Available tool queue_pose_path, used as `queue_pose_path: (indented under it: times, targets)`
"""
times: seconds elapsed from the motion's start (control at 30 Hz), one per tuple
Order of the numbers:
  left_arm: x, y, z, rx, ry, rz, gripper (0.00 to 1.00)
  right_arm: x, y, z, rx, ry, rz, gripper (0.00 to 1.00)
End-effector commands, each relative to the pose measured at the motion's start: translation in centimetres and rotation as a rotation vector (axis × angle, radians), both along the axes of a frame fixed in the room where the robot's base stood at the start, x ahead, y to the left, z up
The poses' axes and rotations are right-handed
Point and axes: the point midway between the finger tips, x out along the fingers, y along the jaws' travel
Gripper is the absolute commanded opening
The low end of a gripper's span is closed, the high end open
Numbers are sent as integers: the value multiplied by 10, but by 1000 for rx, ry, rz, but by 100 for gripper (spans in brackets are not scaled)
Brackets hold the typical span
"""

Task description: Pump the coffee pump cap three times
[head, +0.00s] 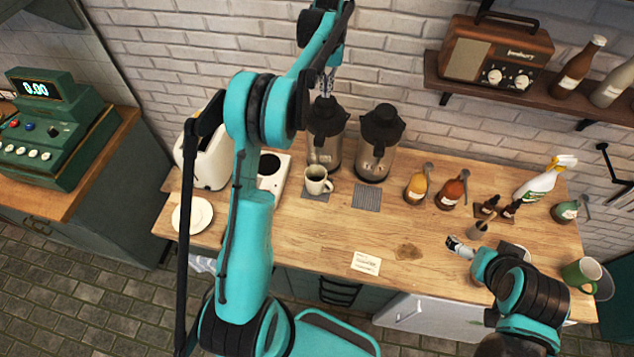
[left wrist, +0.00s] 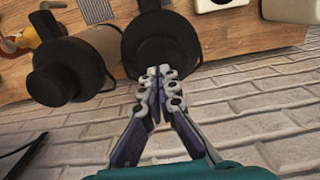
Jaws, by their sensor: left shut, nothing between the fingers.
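Two coffee dispensers with black pump tops stand side by side against the brick wall: the left dispenser (head: 325,152) and the right dispenser (head: 376,160). My left gripper (head: 326,84) is shut and empty, pointing down at the black pump cap (head: 326,112) of the left one. In the left wrist view the fingertips (left wrist: 161,82) overlap the edge of this cap (left wrist: 160,42); I cannot tell whether they touch it. The right dispenser's cap (left wrist: 62,72) shows beside it. My right gripper (head: 460,246) hangs over the counter's right part; its fingers are too small to read.
A cream mug (head: 318,181) stands on a grey mat (head: 317,196) before the left dispenser. Another mat (head: 367,197) is empty. Syrup bottles (head: 416,188) (head: 451,192) stand to the right. A white toaster (head: 205,160) is at left. The front middle of the counter is mostly clear.

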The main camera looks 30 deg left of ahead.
Motion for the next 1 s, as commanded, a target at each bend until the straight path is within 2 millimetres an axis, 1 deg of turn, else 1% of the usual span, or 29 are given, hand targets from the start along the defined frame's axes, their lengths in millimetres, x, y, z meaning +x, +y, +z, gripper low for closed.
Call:
queue_pose_path:
  times: [0.17,0.27,0.7,0.8,1.0]
  targets:
    - [0,0,1,0,0,0,0,0,0,1,0,0,0,100]
    - [0,0,6,0,0,0,0,0,0,4,0,0,0,100]
    - [0,0,53,0,0,0,0,0,0,34,0,0,0,100]
    - [0,0,60,0,0,0,0,0,0,38,0,0,0,100]
    - [0,0,60,0,0,0,0,0,0,37,0,0,0,100]
